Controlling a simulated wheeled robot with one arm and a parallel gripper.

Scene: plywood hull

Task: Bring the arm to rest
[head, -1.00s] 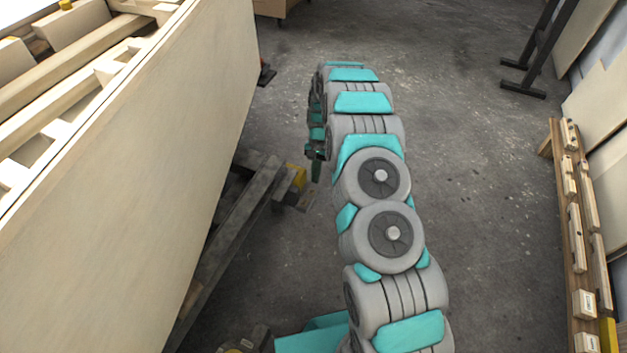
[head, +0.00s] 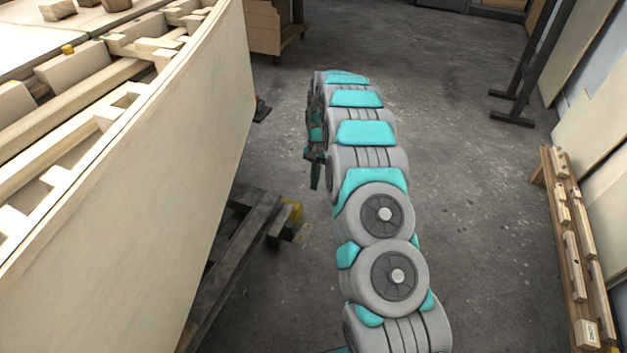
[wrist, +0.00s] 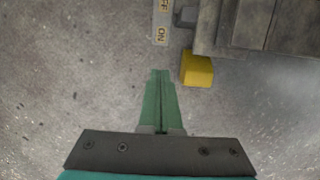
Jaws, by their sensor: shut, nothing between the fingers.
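My arm reaches forward over the floor in the middle of the head view. My gripper (head: 315,180) hangs on the left side of the arm's far end, fingers pointing down. In the wrist view my gripper (wrist: 161,75) shows its green fingers together, with nothing between them. A yellow block (wrist: 196,69) on a dark metal beam sits just right of the fingertips in the picture; I cannot tell the height gap.
The plywood hull (head: 130,170) stands close on the left. A dark metal support beam (head: 235,265) juts out beneath it. A wooden rack (head: 575,255) and leaning panels (head: 600,130) line the right wall. A black stand (head: 515,115) is at back right. Floor right of my arm is clear.

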